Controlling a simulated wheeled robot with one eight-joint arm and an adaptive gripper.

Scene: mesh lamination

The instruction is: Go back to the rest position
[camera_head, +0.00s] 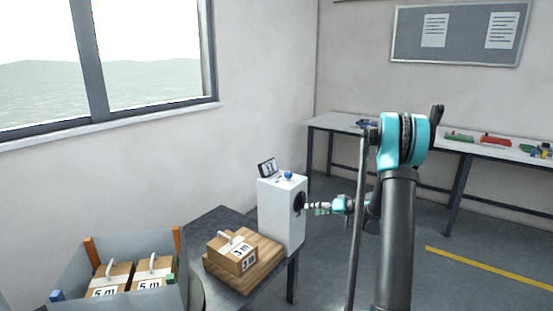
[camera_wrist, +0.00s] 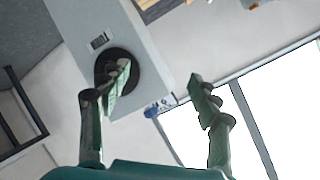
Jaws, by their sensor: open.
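My gripper (camera_wrist: 163,88) is open, and nothing shows between its fingers in the wrist view. In the head view my gripper (camera_head: 318,208) is at the right side of a white box-shaped machine (camera_head: 279,215). Its fingertips are close to the dark round part (camera_head: 299,202) on that side; I cannot tell whether they touch it. In the wrist view the left finger overlaps the dark round part (camera_wrist: 133,88) of the white machine (camera_wrist: 93,20).
A cardboard box marked 1 m (camera_head: 228,256) sits on a wooden board (camera_head: 262,262) beside the machine. A grey bin (camera_head: 180,272) with boxes marked 5 m stands at the left. A long bench (camera_head: 337,124) with coloured items runs along the back wall. Floor is clear at the right.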

